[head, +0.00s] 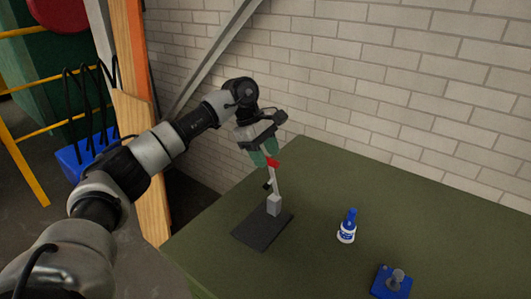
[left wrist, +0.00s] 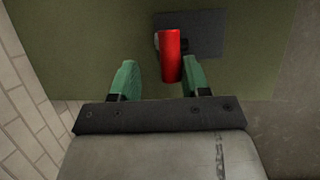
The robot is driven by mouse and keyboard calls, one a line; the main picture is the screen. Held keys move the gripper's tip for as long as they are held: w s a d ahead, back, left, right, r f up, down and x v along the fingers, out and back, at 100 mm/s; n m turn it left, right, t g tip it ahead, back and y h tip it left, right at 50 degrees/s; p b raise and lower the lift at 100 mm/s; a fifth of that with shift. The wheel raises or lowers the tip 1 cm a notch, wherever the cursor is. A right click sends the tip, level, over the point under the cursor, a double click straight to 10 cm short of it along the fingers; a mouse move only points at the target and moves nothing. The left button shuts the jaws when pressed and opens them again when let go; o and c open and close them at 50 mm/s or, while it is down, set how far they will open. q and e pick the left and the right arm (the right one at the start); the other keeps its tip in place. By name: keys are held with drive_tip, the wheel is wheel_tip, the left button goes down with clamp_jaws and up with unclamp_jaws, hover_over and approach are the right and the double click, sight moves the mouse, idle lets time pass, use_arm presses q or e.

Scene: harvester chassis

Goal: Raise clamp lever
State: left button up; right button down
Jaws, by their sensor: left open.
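The clamp stands on a dark base plate (head: 262,230) on the green table, with a grey block (head: 273,205) on the plate. Its lever (head: 275,184) points up and ends in a red handle (head: 273,162). In the left wrist view the red handle (left wrist: 170,55) lies between the green fingertips, nearer the right one. My left gripper (head: 264,155) is at the lever's top; it also shows in the left wrist view (left wrist: 158,80). It is open, with a gap between the left finger and the handle. Whether the right finger touches the handle I cannot tell. My right gripper is out of view.
The green table (head: 390,215) carries a white and blue bottle (head: 347,227) and a blue block with a grey knob (head: 391,282) right of the clamp. A brick wall (head: 400,80) runs behind. A wooden post (head: 145,150) stands at left. The table between clamp and bottle is clear.

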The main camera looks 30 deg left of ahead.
use_arm(q)
drive_tip(key=b+v, duration=0.1)
drive_tip(key=v, duration=0.9)
drive_tip(key=shift+r+b, duration=0.35)
drive_tip(key=shift+b, duration=0.05)
drive_tip(key=shift+a, duration=0.15)
